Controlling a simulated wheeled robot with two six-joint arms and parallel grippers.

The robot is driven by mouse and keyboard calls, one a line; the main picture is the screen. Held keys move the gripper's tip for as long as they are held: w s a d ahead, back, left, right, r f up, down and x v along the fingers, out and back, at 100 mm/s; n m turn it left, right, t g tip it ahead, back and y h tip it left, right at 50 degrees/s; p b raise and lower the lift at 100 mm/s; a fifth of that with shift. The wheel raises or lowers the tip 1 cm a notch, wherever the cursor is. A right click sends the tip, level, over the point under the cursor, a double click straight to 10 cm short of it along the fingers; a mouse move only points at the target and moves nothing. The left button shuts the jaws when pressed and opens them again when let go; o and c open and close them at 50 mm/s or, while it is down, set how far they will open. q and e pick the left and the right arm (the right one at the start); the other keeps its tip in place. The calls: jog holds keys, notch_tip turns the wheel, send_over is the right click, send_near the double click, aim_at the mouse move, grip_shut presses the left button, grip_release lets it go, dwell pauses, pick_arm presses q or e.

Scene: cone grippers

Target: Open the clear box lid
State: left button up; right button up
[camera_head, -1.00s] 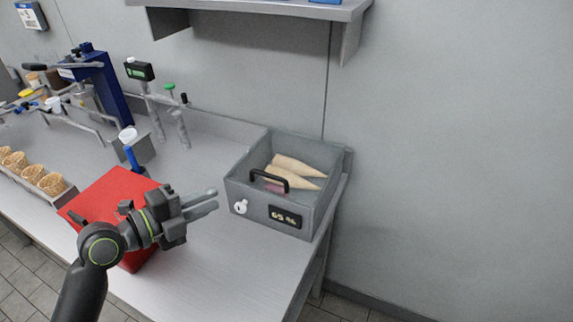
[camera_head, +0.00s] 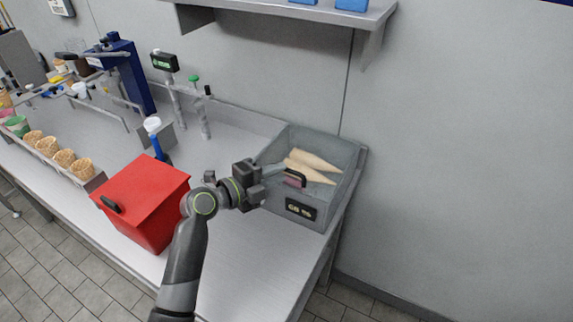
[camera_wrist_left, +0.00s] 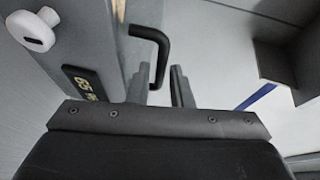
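The grey box with a clear lid (camera_head: 345,160) stands at the right end of the counter. Pale cones (camera_head: 310,160) show through its top, and the lid looks closed. My right gripper is not in view.
A red box (camera_head: 145,200) stands left of my arm. A tray of waffle cones (camera_head: 65,160) and dispensers are further left. A shelf (camera_head: 300,12) hangs on the wall above. The front right of the counter is clear.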

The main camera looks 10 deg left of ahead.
aim_at(286, 171)
pick_arm(q)
jog(key=shift+p+x, duration=0.35)
jog(key=shift+x, duration=1.35)
grip_shut()
